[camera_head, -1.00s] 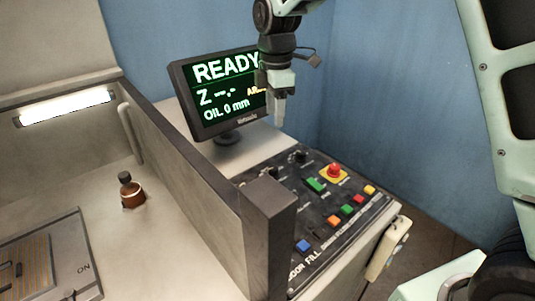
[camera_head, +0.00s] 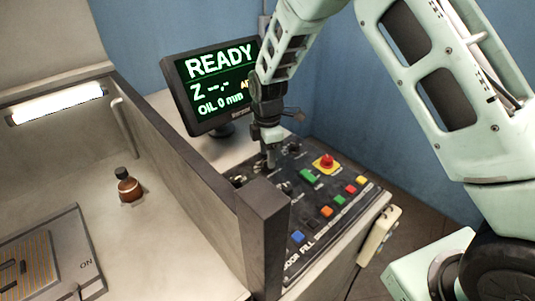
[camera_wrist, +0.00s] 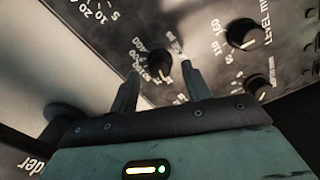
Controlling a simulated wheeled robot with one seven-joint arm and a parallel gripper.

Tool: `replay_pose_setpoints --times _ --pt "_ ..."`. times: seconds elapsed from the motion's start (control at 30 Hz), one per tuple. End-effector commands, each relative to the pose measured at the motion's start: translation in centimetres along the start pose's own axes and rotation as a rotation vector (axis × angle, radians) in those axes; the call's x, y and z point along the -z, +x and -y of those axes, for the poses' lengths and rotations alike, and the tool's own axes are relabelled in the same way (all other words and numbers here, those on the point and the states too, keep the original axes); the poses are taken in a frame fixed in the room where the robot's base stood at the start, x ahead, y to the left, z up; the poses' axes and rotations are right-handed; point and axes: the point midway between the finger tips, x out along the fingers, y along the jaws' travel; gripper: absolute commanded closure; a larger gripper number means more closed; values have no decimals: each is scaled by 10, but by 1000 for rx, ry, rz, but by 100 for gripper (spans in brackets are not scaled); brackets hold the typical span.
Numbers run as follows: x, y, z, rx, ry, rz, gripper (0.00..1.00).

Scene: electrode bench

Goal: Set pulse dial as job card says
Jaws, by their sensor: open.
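My gripper (camera_head: 268,162) points down over the back left of the control panel (camera_head: 325,221) in the head view. In the wrist view my gripper (camera_wrist: 160,68) is open, with one finger on each side of a small black dial (camera_wrist: 158,64). The dial has white numbers around it, partly blurred and partly covered, and its name is not clearly readable. I cannot tell whether the fingers touch it. A larger dial (camera_wrist: 241,33) marked LEVEL and another black dial (camera_wrist: 258,86) are to the right. No job card is recognisable in these views.
The monitor (camera_head: 212,85) reads READY and OIL 0 mm, close behind my arm. A grey tank wall (camera_head: 190,165) borders the panel on the left. A red emergency button (camera_head: 326,162) and several coloured buttons are at the right. A brown bottle (camera_head: 129,188) stands inside the tank.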

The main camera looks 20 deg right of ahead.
Motion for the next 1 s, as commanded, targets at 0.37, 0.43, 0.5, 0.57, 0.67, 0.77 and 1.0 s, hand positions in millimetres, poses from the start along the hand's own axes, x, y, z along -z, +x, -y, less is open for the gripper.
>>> replay_pose_setpoints --times 0.37,0.43,0.5,0.57,0.67,0.77,1.0 --pt "0 17 0 -1 -1 0 52" --pt "0 17 0 -1 -1 0 52" --pt "0 17 0 -1 -1 0 55" --pt "0 17 0 -1 -1 0 71" --pt "0 17 0 -1 -1 0 96" --pt "0 17 0 -1 -1 0 96" --pt "0 17 0 -1 31 0 96"
